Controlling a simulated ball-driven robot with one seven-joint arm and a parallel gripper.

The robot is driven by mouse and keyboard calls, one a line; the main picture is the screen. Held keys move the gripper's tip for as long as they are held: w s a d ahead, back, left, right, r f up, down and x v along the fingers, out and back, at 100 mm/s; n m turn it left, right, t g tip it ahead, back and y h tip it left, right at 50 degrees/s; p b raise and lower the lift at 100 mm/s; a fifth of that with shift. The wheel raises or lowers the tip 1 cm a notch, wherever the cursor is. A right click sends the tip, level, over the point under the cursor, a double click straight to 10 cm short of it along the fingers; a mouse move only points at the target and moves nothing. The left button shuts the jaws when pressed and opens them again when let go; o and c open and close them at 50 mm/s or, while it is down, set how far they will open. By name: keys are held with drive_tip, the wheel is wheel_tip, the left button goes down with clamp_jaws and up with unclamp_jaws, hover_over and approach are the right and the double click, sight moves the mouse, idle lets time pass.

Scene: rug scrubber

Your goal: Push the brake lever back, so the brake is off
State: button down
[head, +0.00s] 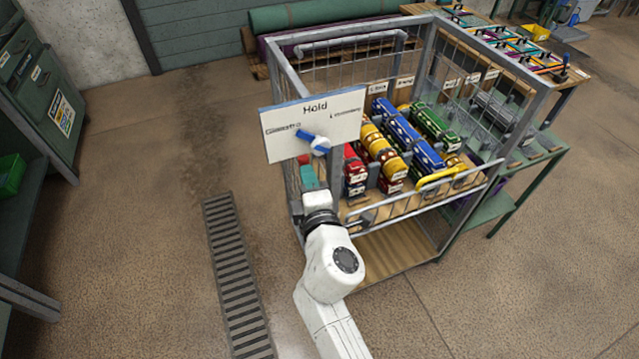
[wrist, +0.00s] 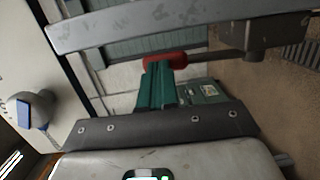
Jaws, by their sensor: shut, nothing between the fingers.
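The brake lever (wrist: 210,56) is a dark rod with a red grip at its end. In the wrist view it runs left from a grey mount (wrist: 274,35) on the cart's frame, lying roughly level in that picture. My gripper (wrist: 158,68) has teal fingers, shut and empty. Their tips are right at the red grip and overlap it in the picture; I cannot tell whether they touch. In the head view my gripper (head: 309,172) is below the sign at the cart's near left corner. A little red shows just above it; the rest of the lever is hidden.
The wire-sided cart (head: 452,262) holds rows of coloured model vehicles. A white sign (head: 340,108) reading "Hold" bears a blue-and-white knob (head: 318,145). A green workbench (head: 508,205) stands right. A floor grate (head: 237,275) lies left; the floor around it is clear.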

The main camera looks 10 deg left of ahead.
sight(299, 160)
drive_tip(key=shift+a+b+x, duration=0.15)
drive_tip(key=shift+b+x, duration=0.65)
drive_tip(key=shift+x, duration=0.4)
drive_tip(key=shift+a+b+x, duration=0.2)
drive_tip(key=shift+b+x, duration=0.6)
drive_tip(key=shift+x, duration=0.4)
drive_tip(key=shift+w+a+r, duration=0.1)
drive_tip(key=shift+a+r, duration=0.05)
drive_tip(key=shift+r, duration=0.05)
drive_tip(key=shift+r, duration=0.1)
